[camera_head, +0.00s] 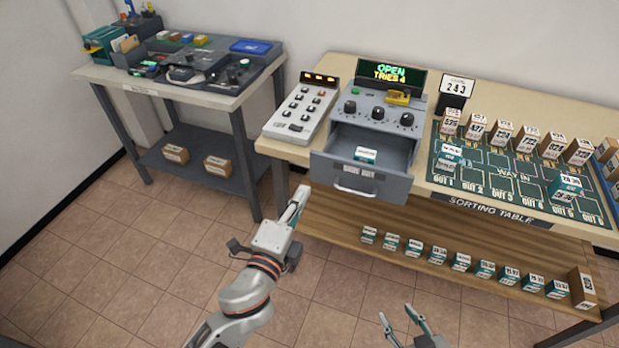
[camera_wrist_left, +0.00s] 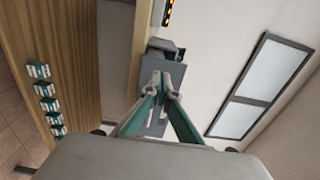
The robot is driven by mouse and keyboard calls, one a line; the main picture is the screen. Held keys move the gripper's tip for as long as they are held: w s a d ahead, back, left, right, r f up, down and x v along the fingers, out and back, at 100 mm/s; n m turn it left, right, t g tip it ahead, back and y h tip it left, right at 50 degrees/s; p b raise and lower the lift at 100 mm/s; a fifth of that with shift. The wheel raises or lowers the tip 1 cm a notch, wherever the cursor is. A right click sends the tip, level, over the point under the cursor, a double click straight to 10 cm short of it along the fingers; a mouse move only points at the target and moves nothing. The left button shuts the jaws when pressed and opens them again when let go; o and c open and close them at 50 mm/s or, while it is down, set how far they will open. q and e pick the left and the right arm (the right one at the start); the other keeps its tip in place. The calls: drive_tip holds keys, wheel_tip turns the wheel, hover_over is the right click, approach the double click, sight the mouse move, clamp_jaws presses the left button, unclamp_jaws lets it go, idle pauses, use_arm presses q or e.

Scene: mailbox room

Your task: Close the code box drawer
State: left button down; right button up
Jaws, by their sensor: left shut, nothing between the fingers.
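The code box (camera_head: 375,120) stands on the wooden table, with a lit display (camera_head: 391,74) reading OPEN, TRIES 4. Its grey drawer (camera_head: 333,174) is pulled out toward me, with a handle (camera_head: 356,191) on its front. A small white and teal box (camera_head: 366,154) lies inside the drawer. My left gripper (camera_head: 299,196) is shut and empty, to the left of the drawer front and apart from it. Its fingers (camera_wrist_left: 163,92) show in the left wrist view, where they overlap a grey shape behind. My right gripper (camera_head: 398,324) shows at the bottom edge, its fingers apart, with nothing between them.
A keypad unit (camera_head: 301,104) stands left of the code box. The sorting table mat (camera_head: 505,201) with several small boxes lies to its right. More boxes (camera_head: 437,255) line the shelf below. A grey side table (camera_head: 205,98) stands at left. The floor before the drawer is clear.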

sight(314, 171)
use_arm(q)
drive_tip(key=shift+x, duration=2.7)
use_arm(e)
drive_tip(key=shift+a+r, duration=0.15)
drive_tip(key=shift+r, duration=0.1)
